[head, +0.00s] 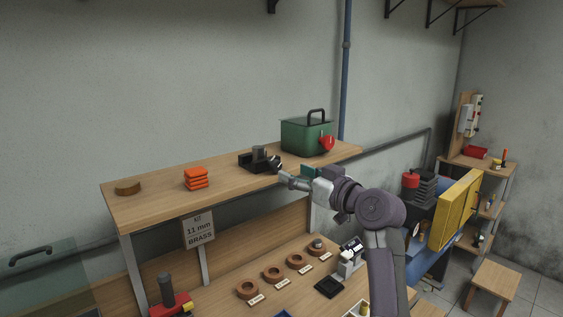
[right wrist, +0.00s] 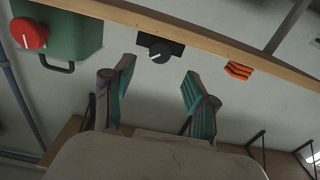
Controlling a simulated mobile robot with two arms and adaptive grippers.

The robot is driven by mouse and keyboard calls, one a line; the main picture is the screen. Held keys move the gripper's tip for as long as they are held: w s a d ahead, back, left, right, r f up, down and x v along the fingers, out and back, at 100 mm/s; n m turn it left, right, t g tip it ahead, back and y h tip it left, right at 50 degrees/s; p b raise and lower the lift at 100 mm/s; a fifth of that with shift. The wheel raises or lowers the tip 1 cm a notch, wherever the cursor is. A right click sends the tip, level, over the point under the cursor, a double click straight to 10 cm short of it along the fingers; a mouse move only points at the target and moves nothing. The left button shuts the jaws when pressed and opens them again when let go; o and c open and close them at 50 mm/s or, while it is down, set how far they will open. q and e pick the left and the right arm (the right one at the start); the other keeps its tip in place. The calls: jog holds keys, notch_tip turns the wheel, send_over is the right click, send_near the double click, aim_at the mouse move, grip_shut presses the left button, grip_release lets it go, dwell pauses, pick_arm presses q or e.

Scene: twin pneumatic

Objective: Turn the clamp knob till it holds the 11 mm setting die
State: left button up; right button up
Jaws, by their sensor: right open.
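A black clamp (head: 249,163) sits on the upper wooden shelf, with a grey cylinder (head: 259,151) standing on it. Its dark clamp knob (head: 274,163) faces outward; in the right wrist view the knob (right wrist: 159,53) shows a white line, at the front of the black clamp body (right wrist: 176,46). My right gripper (head: 283,177) is at the shelf's front edge just by the knob. In the right wrist view its fingers (right wrist: 160,92) are apart and empty, with the knob beyond the gap. I cannot tell which piece is the 11 mm setting die. My left gripper is out of view.
On the shelf (head: 150,205) are a green box (head: 296,139) with a red knob (head: 327,143), orange blocks (head: 196,178) and a brown disc (head: 128,187). A sign (head: 198,231) reads "11 mm BRASS". Labelled brown rings (head: 273,273) lie on the lower bench.

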aim_at(278, 166)
jog(key=p+x, duration=0.1)
jog(key=x, duration=0.3)
jog(key=shift+w+a+r, duration=0.1)
jog(key=shift+w, duration=0.2)
jog(key=shift+w+a, duration=0.4)
jog(key=shift+w, duration=0.1)
